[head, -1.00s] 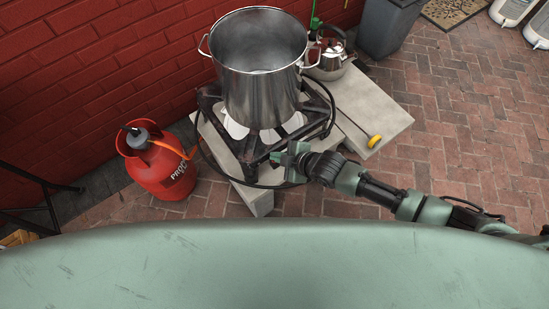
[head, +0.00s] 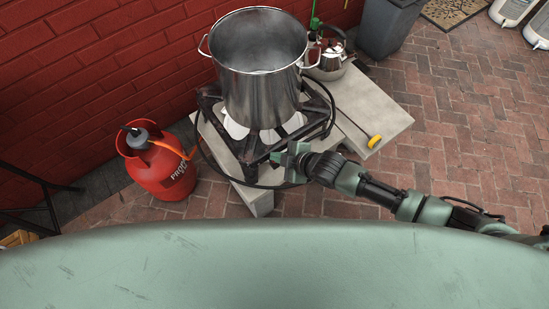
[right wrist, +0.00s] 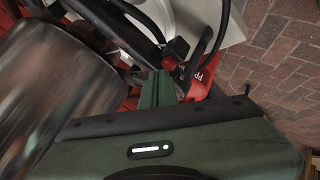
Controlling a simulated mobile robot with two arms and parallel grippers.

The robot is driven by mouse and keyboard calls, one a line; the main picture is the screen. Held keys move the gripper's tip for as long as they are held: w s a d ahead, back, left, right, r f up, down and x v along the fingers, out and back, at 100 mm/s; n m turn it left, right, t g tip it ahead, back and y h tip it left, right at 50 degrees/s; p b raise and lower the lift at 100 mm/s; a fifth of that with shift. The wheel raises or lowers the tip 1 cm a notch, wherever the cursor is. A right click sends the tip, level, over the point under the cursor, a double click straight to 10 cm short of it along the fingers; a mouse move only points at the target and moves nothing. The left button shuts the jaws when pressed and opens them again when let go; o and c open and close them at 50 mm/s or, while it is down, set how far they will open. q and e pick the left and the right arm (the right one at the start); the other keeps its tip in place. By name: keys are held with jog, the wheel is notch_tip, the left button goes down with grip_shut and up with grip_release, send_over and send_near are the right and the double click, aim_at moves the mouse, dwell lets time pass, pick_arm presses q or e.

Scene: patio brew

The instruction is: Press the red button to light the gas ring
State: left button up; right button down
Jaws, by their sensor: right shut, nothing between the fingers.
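The gas ring (head: 252,152) is a black metal frame with pale plates under a large steel pot (head: 262,92). My right gripper (head: 284,158) is shut and empty at the front right edge of the ring's frame. In the right wrist view its green fingers (right wrist: 157,88) are together, close to a small black block (right wrist: 178,48) and a red part with white lettering (right wrist: 204,66). I cannot tell whether the fingertips touch them. No flame shows under the pot. My left gripper is out of view.
A red gas bottle (head: 165,170) stands left of the ring, with a hose running to it. A steel kettle (head: 328,60) stands behind right of the pot. A yellow-ended tool (head: 374,141) lies on the concrete slab (head: 385,108).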

jog(key=shift+f, duration=0.15)
dwell(0.4)
jog(key=shift+f, duration=0.3)
dwell(0.3)
jog(key=shift+r+p, duration=0.3)
jog(key=shift+r, duration=0.1)
notch_tip(320, 180, up, 6)
jog(key=p, duration=0.5)
jog(key=shift+p, duration=0.35)
